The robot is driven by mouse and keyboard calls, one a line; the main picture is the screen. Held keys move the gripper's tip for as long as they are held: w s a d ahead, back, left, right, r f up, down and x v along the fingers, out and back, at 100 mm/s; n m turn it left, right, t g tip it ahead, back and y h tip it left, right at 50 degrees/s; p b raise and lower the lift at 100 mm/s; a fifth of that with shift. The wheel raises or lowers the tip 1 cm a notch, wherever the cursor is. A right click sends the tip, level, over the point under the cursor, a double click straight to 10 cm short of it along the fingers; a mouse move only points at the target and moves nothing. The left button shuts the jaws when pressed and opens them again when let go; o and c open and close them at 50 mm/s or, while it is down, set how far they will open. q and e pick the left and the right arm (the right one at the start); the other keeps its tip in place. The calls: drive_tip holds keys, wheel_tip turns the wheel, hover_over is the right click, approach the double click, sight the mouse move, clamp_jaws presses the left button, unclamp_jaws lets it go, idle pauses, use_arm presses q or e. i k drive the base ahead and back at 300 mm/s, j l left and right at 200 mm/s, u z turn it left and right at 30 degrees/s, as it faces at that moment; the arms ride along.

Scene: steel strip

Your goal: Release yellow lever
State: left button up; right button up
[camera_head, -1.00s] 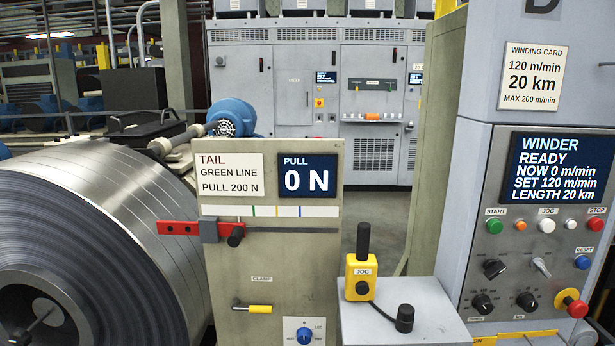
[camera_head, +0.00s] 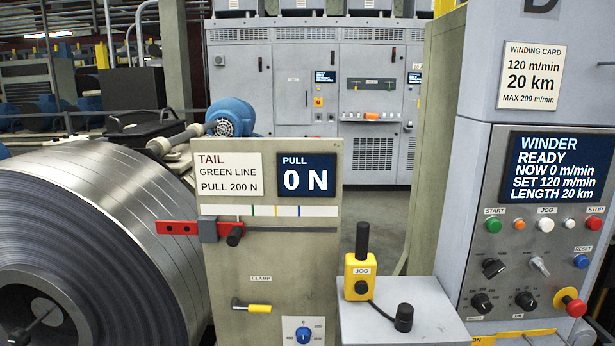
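The yellow lever (camera_head: 258,308) lies level under the CLAMP label on the beige panel (camera_head: 275,259). Its metal end is at the left and its yellow grip points right. The PULL display (camera_head: 307,179) reads 0 N. The TAIL card (camera_head: 229,176) reads green line, pull 200 N. Neither of my grippers is in view.
A large steel coil (camera_head: 110,235) stands left of the panel. The winder console (camera_head: 550,165) at right reads READY, 0 m/min.

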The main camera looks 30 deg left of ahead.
sight(252, 309)
drive_tip(key=u, duration=1.3)
